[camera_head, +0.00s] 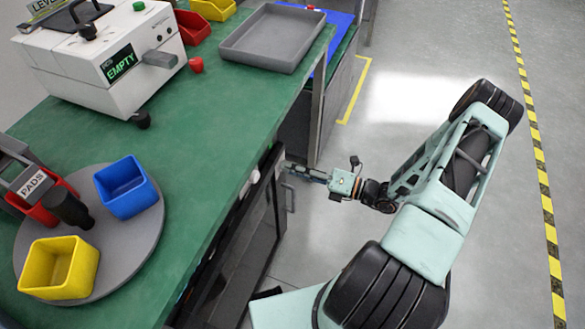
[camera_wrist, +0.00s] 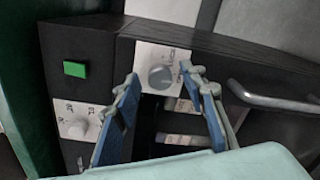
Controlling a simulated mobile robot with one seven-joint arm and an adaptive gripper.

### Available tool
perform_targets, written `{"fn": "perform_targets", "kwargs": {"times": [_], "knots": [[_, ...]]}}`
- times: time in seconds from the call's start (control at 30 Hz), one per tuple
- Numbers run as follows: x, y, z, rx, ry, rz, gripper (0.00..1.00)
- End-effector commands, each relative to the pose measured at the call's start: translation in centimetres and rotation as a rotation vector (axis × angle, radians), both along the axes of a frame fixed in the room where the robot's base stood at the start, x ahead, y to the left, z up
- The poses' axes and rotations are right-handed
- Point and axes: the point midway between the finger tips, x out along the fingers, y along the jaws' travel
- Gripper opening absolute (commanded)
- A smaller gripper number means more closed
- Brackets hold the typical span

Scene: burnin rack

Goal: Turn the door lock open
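The door lock is a round grey knob (camera_wrist: 160,77) on a white labelled plate, at the top of the dark rack front in the wrist view. My gripper (camera_wrist: 160,72) is open, with one blue-padded finger to the left of the knob and the other to its right. Gaps show between the fingers and the knob, and I cannot tell how deep the fingertips reach. In the head view my gripper (camera_head: 287,168) is at the upper corner of the dark cabinet door (camera_head: 235,250), and the knob is hidden there.
In the wrist view a bar handle (camera_wrist: 275,101) is right of the fingers. A green button (camera_wrist: 75,69) and a second labelled plate (camera_wrist: 72,123) are to the left. The green bench (camera_head: 215,120) stands above the cabinet, with clear floor (camera_head: 400,100) to the right.

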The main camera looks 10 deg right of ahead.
Motion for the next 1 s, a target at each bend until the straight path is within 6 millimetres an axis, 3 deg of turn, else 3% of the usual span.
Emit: {"fn": "perform_targets", "kwargs": {"times": [0.5,0.7,1.0], "knots": [[-5.6,-7.9,0.4,-0.003,-0.001,-0.003,0.39],[-6.7,-9.3,0.5,0.0,0.001,-0.001,0.39],[-6.8,-9.4,0.5,-0.001,0.001,0.0,0.39]]}}
